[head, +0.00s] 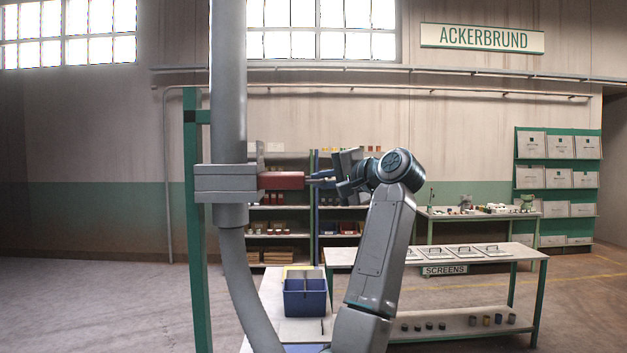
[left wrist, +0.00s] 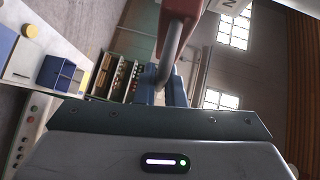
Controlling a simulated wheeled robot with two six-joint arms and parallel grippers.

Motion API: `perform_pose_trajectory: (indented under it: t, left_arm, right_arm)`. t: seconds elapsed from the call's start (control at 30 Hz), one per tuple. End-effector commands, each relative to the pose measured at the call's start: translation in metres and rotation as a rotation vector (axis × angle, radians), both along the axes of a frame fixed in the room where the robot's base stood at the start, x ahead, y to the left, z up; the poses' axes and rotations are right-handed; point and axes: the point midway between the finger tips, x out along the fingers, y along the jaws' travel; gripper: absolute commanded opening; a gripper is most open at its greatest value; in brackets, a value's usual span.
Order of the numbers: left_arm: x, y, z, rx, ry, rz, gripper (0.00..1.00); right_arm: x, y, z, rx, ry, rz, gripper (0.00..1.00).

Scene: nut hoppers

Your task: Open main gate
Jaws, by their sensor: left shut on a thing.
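The main gate is a grey housing (head: 226,184) around a thick vertical pipe (head: 229,80). A red slide (head: 281,180) sticks out of the housing's right side. In the left wrist view the red slide (left wrist: 180,18) comes down from the top, with a grey bar handle (left wrist: 172,52) at its end. My left gripper (head: 322,176) is at the slide's right end, shut on the handle. Its blue-grey fingers (left wrist: 170,88) partly hide the handle's lower end in the wrist view. My right gripper is not in view.
A blue bin (head: 305,300) stands on a pale bench below the pipe, with a yellow item (head: 297,269) behind it. A green post (head: 194,240) rises left of the pipe. A bench with several screens (head: 450,253) stands at the right. Shelves are behind.

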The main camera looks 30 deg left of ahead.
Motion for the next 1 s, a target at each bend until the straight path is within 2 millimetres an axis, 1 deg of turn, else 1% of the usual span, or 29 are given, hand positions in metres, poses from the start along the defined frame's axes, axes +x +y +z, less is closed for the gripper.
perform_pose_trajectory:
  t: [0.1,0.13,0.2,0.23,0.5,0.57,0.63,0.77,0.9,1.0]
  left_arm:
    - [0.000,0.000,0.000,0.000,0.000,-0.001,0.00]
    - [0.000,0.001,0.000,0.000,0.000,-0.001,0.13]
    - [0.000,0.001,0.000,0.000,0.000,0.000,0.27]
    - [0.000,0.001,0.000,0.000,0.000,0.000,0.30]
    - [0.000,0.000,0.000,0.000,0.000,0.000,0.30]
    - [-0.001,-0.002,-0.001,0.000,0.000,-0.001,0.30]
    - [-0.002,-0.009,-0.001,-0.001,0.000,-0.002,0.30]
    - [-0.007,-0.031,0.000,-0.002,0.000,-0.004,0.30]
    - [-0.015,-0.059,0.004,-0.001,0.000,-0.004,0.30]
    - [-0.019,-0.077,0.008,0.000,-0.001,-0.004,0.30]
  right_arm:
    - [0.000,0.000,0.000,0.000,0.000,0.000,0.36]
    - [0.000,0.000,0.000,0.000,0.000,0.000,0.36]
    - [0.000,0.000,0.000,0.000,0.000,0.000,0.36]
    - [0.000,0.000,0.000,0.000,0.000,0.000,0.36]
    - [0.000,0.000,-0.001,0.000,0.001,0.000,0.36]
    - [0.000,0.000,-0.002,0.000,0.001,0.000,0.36]
    - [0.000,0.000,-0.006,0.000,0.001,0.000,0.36]
    - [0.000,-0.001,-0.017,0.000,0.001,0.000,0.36]
    - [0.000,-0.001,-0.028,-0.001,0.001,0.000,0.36]
    - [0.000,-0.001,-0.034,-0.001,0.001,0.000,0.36]
